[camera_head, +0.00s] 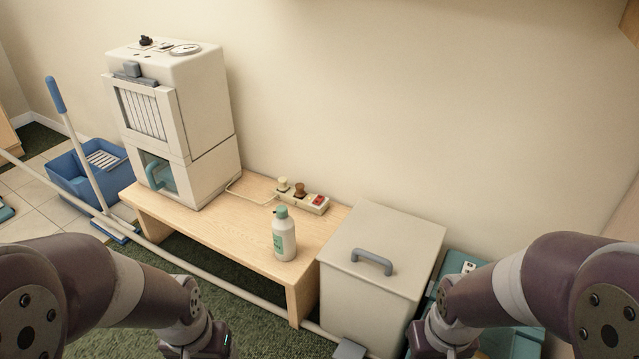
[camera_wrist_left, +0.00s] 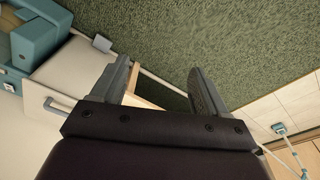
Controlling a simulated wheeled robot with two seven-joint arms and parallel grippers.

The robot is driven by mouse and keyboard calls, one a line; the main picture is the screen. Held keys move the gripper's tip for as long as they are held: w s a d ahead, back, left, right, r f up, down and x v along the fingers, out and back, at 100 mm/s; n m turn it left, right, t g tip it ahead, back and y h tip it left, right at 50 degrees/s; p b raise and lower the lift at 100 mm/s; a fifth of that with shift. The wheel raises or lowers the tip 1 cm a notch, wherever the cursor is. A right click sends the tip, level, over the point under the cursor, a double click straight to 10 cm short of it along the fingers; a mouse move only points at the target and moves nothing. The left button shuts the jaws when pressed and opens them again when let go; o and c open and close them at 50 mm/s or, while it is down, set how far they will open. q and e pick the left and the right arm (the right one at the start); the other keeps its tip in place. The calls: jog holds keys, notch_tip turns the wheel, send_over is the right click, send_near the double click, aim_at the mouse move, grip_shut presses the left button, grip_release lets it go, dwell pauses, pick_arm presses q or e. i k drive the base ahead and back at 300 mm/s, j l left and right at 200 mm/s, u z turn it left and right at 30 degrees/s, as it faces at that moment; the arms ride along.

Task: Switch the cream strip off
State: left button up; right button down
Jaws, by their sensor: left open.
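The cream power strip (camera_head: 290,199) lies on the wooden bench near the wall, in the head view. A light plug and a brown plug stand in it, and a red switch (camera_head: 318,200) is at its right end. Which way the switch is tipped is too small to tell. A pale cord runs from its left end toward the white machine. My left gripper (camera_wrist_left: 162,84) is open and empty in the left wrist view, with green carpet beyond its fingers. In the head view only my arms show, low at both sides, apart from the strip. My right gripper is out of view.
A white bottle with a green cap (camera_head: 284,236) stands on the bench (camera_head: 235,226) in front of the strip. The white machine (camera_head: 178,120) stands at the bench's left. A lidded bin (camera_head: 385,240) is at its right. A long pale pole (camera_head: 205,273) crosses before the bench.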

aim_at(318, 198)
jog(key=i+j+u, duration=0.25)
jog(key=i, duration=0.2)
jog(key=i+j+u, duration=0.2)
jog(key=i, duration=0.25)
jog(key=i+j+u, duration=0.25)
jog(key=i, duration=0.2)
jog(key=l, duration=0.1)
